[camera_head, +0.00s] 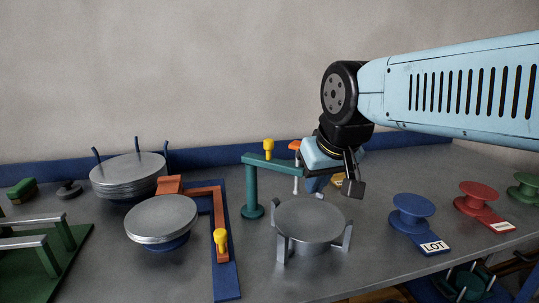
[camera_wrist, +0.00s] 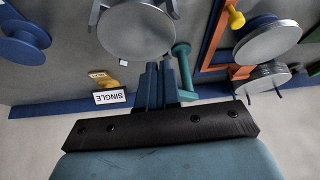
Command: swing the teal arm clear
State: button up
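The teal arm (camera_head: 275,163) sits on top of a teal post (camera_head: 252,192) and reaches right, behind the stand with a grey disc (camera_head: 309,219). A yellow knob (camera_head: 268,148) stands on it, and an orange-topped pin (camera_head: 295,147) is at its right end. My gripper (camera_head: 352,187) hangs right of that end, above and behind the disc; I cannot tell whether it touches the arm. In the wrist view my gripper's fingers (camera_wrist: 162,68) lie close together with nothing seen between them. The teal post (camera_wrist: 182,62) shows just right of them; the arm itself is mostly hidden there.
Left stand a disc stack (camera_head: 127,176), another disc pile (camera_head: 161,217) and an orange bracket with a yellow knob (camera_head: 220,238). Right are blue (camera_head: 412,211), red (camera_head: 475,197) and green (camera_head: 526,187) spools. A SINGLE label (camera_wrist: 109,97) lies near the blue back rail.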

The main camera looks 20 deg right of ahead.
aim_at(268, 140)
jog(key=shift+o, duration=0.6)
jog(key=shift+w+r, duration=0.2)
jog(key=shift+r, duration=0.05)
jog(key=o, duration=0.8)
jog(key=w+r+m, duration=0.1)
jog(key=w+r, duration=0.1)
jog(key=w, duration=0.1)
jog(key=w+r, duration=0.3)
jog(key=w+a+r+m, duration=0.1)
jog(key=w+r, duration=0.1)
jog(key=w, duration=0.1)
jog(key=shift+w+a+r+m+g+h, duration=0.1)
jog(key=shift+w+r+m+g+h, duration=0.05)
jog(key=shift+w+m+g+h, duration=0.2)
jog(key=w+a+r+m, duration=0.1)
jog(key=w, duration=0.2)
jog(key=w+a+r+h, duration=0.1)
jog(key=w+r, duration=0.1)
jog(key=w, duration=0.2)
jog(key=w+a+r+m+g, duration=0.1)
jog(key=w+r, duration=0.1)
jog(key=w, duration=0.1)
jog(key=shift+w+m, duration=0.15)
jog(key=shift+m, duration=0.2)
jog(key=x, duration=1.4)
jog(key=shift+w+d+r, duration=0.1)
jog(key=shift+d, duration=0.15)
grip_shut()
